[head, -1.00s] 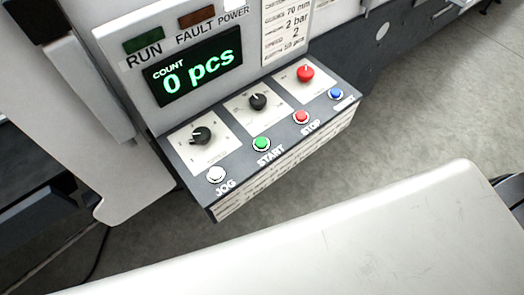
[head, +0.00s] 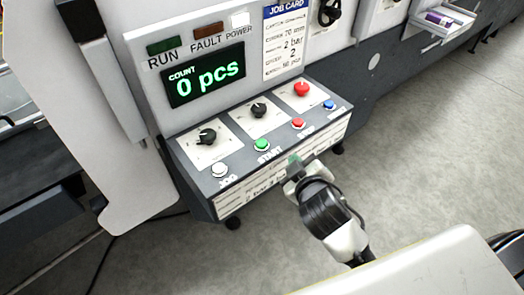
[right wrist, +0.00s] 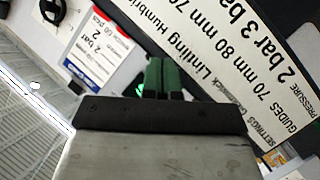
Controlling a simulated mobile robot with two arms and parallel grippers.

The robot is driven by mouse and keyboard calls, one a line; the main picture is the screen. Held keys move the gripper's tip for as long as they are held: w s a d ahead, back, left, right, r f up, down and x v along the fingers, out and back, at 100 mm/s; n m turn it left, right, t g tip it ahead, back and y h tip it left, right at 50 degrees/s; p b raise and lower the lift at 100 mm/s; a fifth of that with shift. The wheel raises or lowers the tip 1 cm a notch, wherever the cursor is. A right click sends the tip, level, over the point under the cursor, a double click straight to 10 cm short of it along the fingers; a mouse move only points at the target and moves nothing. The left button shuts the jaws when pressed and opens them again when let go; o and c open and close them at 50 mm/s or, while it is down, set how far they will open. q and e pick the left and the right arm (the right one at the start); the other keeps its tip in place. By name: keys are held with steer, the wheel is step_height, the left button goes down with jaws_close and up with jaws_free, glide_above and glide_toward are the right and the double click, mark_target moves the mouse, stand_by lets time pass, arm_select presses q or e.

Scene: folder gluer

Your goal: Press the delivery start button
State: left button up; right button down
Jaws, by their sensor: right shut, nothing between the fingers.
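The green START button (head: 261,145) sits on the sloped control panel (head: 188,152), between the white JOG button (head: 219,170) and the red STOP button (head: 298,124). My right gripper (head: 294,160) is near the panel's front edge, right of and below the START button and apart from it. In the right wrist view its green fingers (right wrist: 161,72) are together, with nothing between them. A bit of bright green (right wrist: 141,90) shows beside the fingers there, partly hidden. My left gripper is in neither view.
A blue button (head: 329,104), black knobs and a red knob (head: 302,89) share the panel. The display (head: 203,75) above reads 0 pcs. A printed label strip (head: 235,200) covers the panel's front face. The floor to the right is clear.

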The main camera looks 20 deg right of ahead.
steer(key=w+a+r+n+t+y, duration=0.1)
steer(key=a+r+n+t+y, duration=0.35)
steer(key=r+n, duration=0.35)
steer(key=w+a+r+n+t+y, duration=0.1)
steer(key=a+r+n+t+y, duration=0.4)
steer(key=r, duration=0.6)
steer(key=s+a+r+n+g+y, duration=0.15)
steer(key=a+n+g+y, duration=0.25)
steer(key=n+g+y, duration=0.55)
steer(key=s+a+r+n+g+y, duration=0.15)
steer(key=a+n+g+y, duration=0.35)
steer(key=n, duration=0.9)
step_height(320, 180, down, 7)
steer(key=w+d+n+g+h, duration=0.3)
steer(key=n+g+h, duration=0.1)
steer(key=n+h, duration=0.5)
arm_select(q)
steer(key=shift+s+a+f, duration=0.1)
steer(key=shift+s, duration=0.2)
arm_select(e)
steer(key=w+d+f+t+h, duration=0.1)
steer(key=w+d+t+h, duration=0.1)
steer(key=w+d+h, duration=0.3)
steer(key=d+h, duration=0.3)
steer(key=d, duration=0.1)
steer(key=shift+w+m+t, duration=0.2)
steer(key=shift+m+t, duration=0.15)
steer(key=shift+t, duration=0.05)
steer(key=shift+f, duration=0.15)
